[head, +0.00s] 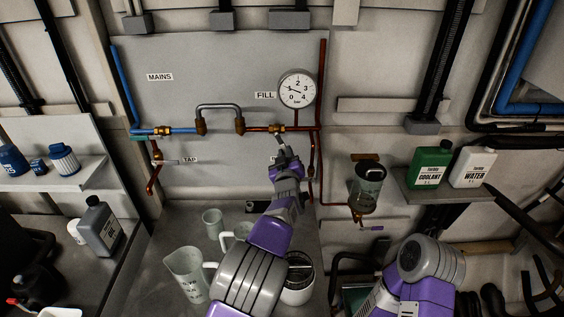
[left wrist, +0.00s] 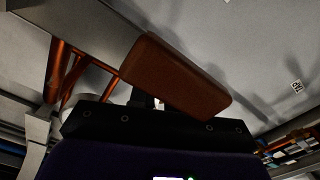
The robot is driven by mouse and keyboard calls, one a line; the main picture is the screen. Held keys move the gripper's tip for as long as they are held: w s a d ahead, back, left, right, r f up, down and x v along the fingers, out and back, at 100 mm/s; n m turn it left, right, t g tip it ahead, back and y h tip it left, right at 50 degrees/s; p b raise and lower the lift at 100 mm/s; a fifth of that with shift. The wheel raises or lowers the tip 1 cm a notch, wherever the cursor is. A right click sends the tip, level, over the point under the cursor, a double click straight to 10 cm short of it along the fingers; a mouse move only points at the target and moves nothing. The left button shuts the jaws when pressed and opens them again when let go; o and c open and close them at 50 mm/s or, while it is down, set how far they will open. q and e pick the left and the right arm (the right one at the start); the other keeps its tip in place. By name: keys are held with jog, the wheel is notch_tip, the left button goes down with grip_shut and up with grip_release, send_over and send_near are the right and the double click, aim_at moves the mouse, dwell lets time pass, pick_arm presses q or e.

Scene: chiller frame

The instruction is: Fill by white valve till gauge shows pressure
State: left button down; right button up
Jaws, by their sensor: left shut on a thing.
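The fill valve (head: 278,129) sits on the copper pipe below the FILL label, and its small pale lever hangs down. My left gripper (head: 283,153) is at this lever, shut on it; the fingers hide most of it. In the left wrist view a reddish-brown block (left wrist: 175,77) lies just beyond the dark gripper body (left wrist: 150,128); I cannot tell what part it is. The round pressure gauge (head: 297,89) is above right of the valve, marked 0 to 4. Its needle seems to point left, near 1, but is too small to read exactly. My right gripper is out of view.
A mains valve (head: 163,130) and a tap (head: 157,156) are on the pipes at left. Jugs (head: 188,273) stand on the bench below. A glass-bodied vessel (head: 367,187) hangs at right, beside a shelf with green coolant (head: 430,165) and white water (head: 473,167) bottles.

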pick_arm(q)
jog(key=shift+d+r+n+b, duration=0.25)
jog(key=shift+d+n+b, duration=0.15)
jog(key=shift+n, duration=0.5)
jog(key=shift+r, duration=0.1)
jog(key=c, duration=1.1)
grip_release()
jog(key=shift+o, duration=0.2)
jog(key=s, duration=0.7)
jog(key=shift+s+b, duration=0.3)
jog(key=shift+b, duration=0.1)
